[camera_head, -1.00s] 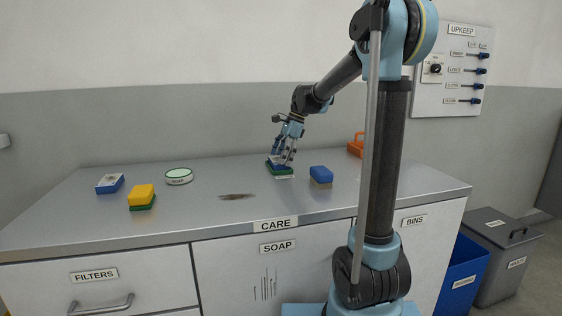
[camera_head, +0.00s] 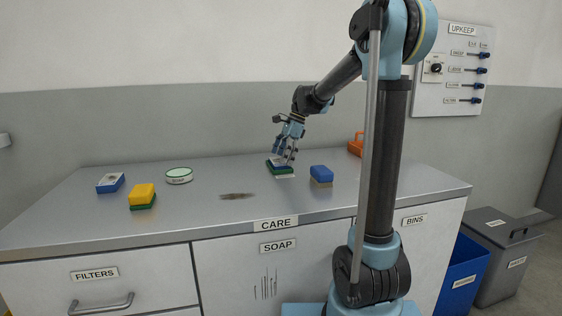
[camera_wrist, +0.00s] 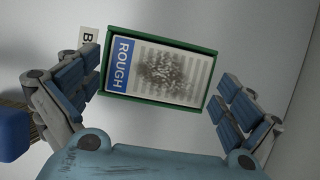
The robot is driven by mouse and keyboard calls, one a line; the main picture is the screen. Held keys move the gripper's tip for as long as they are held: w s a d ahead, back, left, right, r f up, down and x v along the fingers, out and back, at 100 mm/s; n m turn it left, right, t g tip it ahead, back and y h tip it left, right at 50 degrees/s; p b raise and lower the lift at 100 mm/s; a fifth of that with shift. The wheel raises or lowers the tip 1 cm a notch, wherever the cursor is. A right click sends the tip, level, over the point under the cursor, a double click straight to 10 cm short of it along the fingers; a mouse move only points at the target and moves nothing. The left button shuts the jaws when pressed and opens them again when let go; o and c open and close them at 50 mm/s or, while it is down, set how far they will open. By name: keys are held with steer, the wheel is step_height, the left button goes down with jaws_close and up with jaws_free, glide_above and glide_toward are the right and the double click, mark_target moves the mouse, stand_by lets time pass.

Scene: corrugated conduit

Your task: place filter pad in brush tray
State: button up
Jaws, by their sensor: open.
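In the wrist view a filter pad (camera_wrist: 165,75) with a blue band reading ROUGH, pale stripes and a dark smudge lies flat inside a green-rimmed tray (camera_wrist: 160,36). A label starting with B is partly visible beside the tray. My gripper (camera_wrist: 160,88) is open, with its fingers apart on either side of the tray and nothing held between them. In the head view my gripper (camera_head: 287,158) is low over the green tray (camera_head: 281,172) at the back middle of the counter and hides part of it and the pad.
A yellow-and-green sponge (camera_head: 142,193), a blue-and-white pad (camera_head: 110,183) and a round soap dish (camera_head: 179,175) are at left.

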steer(key=v, duration=1.1)
steer(key=shift+r, duration=0.35)
steer(key=shift+d, duration=0.1)
